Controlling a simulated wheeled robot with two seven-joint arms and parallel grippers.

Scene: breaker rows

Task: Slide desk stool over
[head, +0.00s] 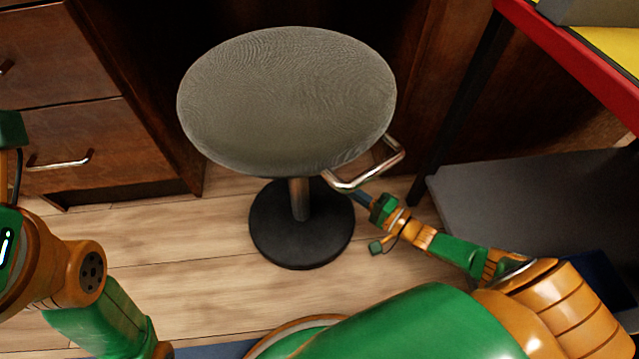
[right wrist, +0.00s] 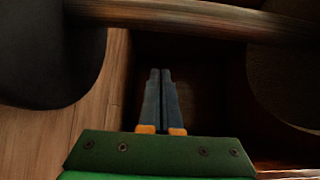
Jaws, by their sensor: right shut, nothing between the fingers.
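The desk stool (head: 287,100) stands upright on the wood floor in the head view, with a round grey seat, a short metal post and a round black base (head: 300,240). A bent metal handle (head: 372,178) sticks out at the seat's lower right. My right gripper (head: 362,196) is shut and empty, just below the handle. In the right wrist view the shut fingers (right wrist: 160,95) point toward a blurred bar (right wrist: 200,17) crossing the top. Whether they touch it I cannot tell. Of my left arm, only links show clearly at the left edge; its fingers are not visible.
A wooden desk with drawers (head: 65,140) stands left of the stool, and its dark knee space is behind the seat. A red-edged table (head: 570,60) with black legs and a grey lower shelf (head: 530,200) stands at the right. Floor in front of the base is clear.

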